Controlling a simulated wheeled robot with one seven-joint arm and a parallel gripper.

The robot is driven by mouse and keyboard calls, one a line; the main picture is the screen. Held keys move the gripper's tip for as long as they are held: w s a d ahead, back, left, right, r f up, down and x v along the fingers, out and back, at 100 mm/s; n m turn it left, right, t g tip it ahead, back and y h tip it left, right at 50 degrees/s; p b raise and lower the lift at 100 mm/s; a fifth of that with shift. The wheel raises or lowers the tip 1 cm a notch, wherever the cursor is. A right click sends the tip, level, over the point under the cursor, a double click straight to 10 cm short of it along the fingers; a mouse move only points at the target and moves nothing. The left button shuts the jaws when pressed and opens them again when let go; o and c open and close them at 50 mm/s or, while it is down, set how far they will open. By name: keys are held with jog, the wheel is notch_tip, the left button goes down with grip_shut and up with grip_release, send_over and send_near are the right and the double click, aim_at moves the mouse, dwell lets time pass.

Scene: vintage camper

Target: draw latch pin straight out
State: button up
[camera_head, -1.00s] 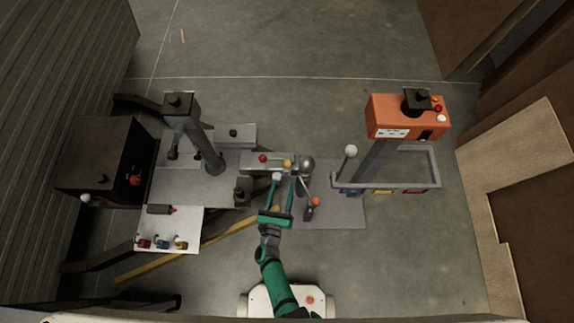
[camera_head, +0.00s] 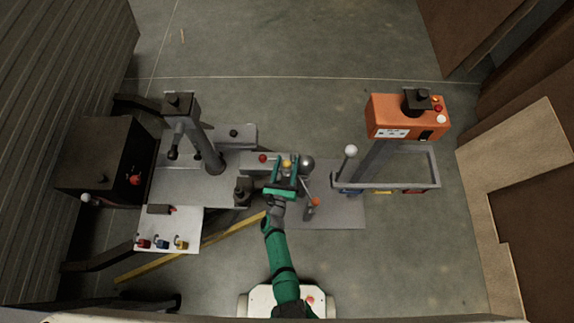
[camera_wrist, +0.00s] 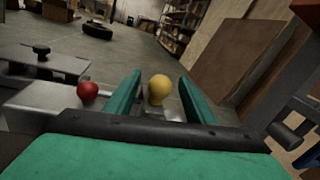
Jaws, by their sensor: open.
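A yellow ball knob (camera_head: 287,163) stands on the grey bench fixture; I cannot tell for sure whether it is the latch pin's head. In the wrist view the yellow knob (camera_wrist: 159,89) shows between my two green fingers, with gaps on both sides. My gripper (camera_head: 284,169) is open and empty, its fingers reaching over the fixture around the yellow knob. A red ball knob (camera_head: 262,158) sits to the left, outside the fingers; it also shows in the wrist view (camera_wrist: 87,90). The yellow knob's lower part and any pin shaft are hidden.
A silver ball (camera_head: 307,162) is close right of my gripper, and an orange-tipped lever (camera_head: 315,201) is nearer me. A grey post (camera_head: 206,147) stands left. An orange box (camera_head: 407,117) on a post and a grey rail frame (camera_head: 433,170) stand right.

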jog(key=c, duration=1.2)
jog(key=shift+r, duration=0.2)
jog(key=shift+w+r, duration=0.1)
jog(key=shift+r, duration=4.55)
